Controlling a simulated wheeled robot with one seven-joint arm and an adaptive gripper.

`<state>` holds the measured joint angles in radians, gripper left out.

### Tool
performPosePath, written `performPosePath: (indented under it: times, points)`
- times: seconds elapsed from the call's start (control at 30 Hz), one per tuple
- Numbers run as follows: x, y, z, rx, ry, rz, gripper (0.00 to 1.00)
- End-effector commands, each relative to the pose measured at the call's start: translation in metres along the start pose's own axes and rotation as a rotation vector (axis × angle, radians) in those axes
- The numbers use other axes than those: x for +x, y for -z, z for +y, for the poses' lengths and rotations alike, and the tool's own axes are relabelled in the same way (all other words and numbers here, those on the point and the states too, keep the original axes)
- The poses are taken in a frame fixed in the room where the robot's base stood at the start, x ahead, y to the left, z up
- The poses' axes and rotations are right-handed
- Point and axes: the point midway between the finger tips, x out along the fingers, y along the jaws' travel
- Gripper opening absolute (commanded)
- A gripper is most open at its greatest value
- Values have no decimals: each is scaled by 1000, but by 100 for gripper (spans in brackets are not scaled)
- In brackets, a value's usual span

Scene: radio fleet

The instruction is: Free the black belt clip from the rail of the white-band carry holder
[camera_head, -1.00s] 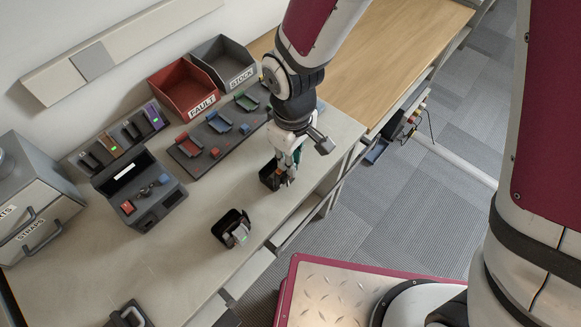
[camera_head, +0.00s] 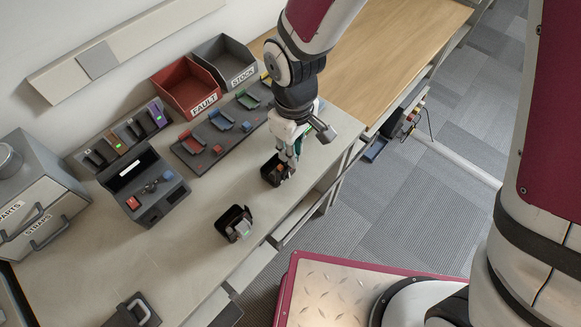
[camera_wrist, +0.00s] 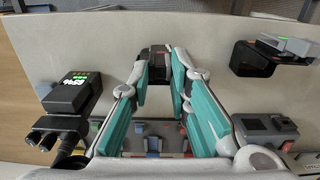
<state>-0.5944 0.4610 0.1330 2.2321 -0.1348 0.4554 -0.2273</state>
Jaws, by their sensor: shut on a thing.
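A small dark carry holder (camera_head: 270,166) stands near the table's front edge, with an orange-red patch inside it. My gripper (camera_head: 287,174) comes down over it from above, its fingertips at its near right side. In the wrist view my teal-padded fingers (camera_wrist: 161,78) are shut on a black piece (camera_wrist: 153,66), which I take for the belt clip. Its red mark shows just above the fingertips. I cannot tell the clip apart from the holder's rail, nor see a white band. A second dark holder (camera_head: 229,217) with a grey piece stands to the left.
A black unit with a lit green display (camera_wrist: 73,92) stands left in the wrist view. Bare table lies around the second holder.

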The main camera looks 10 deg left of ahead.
Motion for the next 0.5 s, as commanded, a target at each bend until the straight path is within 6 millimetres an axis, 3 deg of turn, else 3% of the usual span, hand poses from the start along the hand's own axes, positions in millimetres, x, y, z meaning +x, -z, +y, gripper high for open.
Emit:
performPosePath:
  times: [0.5]
  points:
    - [-20, 0, -1, 0, 0, 1, 0]
